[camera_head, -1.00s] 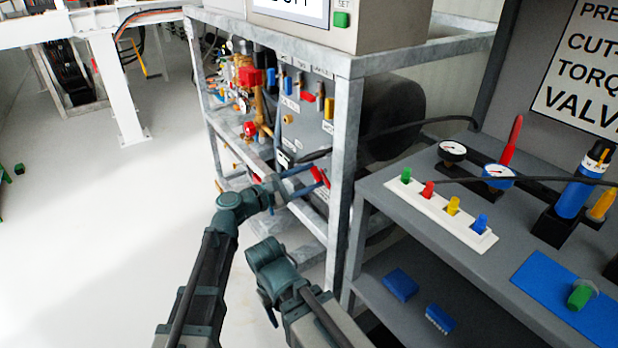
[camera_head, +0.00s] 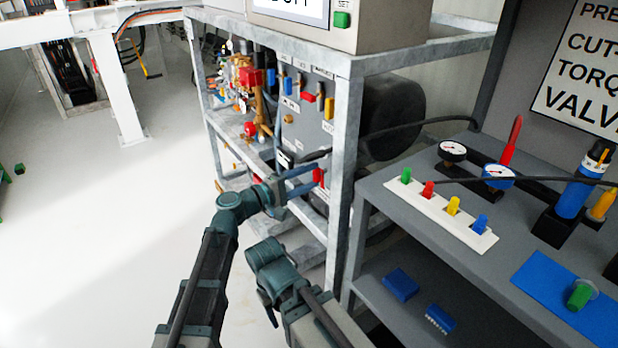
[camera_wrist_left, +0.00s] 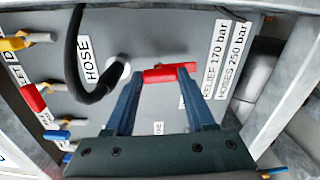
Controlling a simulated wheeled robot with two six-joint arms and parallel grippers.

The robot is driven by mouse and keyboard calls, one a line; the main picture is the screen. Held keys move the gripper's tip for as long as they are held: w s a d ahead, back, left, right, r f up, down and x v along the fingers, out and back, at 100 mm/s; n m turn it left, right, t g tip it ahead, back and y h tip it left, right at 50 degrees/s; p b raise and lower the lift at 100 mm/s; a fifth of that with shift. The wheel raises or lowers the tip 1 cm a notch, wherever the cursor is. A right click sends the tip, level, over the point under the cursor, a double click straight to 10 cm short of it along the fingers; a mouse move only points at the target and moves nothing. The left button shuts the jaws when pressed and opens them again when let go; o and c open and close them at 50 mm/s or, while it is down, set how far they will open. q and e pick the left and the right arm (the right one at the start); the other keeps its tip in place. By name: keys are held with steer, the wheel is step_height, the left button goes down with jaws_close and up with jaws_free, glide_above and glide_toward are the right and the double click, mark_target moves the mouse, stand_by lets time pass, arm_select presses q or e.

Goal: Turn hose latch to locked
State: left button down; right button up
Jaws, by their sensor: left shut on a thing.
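The red hose latch (camera_head: 319,177) is on the grey panel of the frame, beyond my left gripper, and looks roughly upright in the head view. In the left wrist view the red latch (camera_wrist_left: 168,73) lies crosswise between the fingertips, beside the silver hose fitting (camera_wrist_left: 118,66). The black hose (camera_wrist_left: 78,70) curves into that fitting next to a HOSE label. My left gripper (camera_head: 305,180) reaches in from the left and is shut on the latch; its fingers also show in the left wrist view (camera_wrist_left: 163,80). My right gripper is not in view.
A galvanized post (camera_head: 342,170) stands close to the right of my left gripper. A grey bench (camera_head: 440,230) with gauges and coloured knobs is at the right. Yellow, red and blue handles line the panel's left side in the wrist view.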

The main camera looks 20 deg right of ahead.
arm_select(q)
steer(key=shift+m, duration=0.5)
stand_by(0.3)
steer(key=shift+c, duration=1.2)
jaws_free()
steer(key=v, duration=1.4)
steer(key=shift+d, duration=0.1)
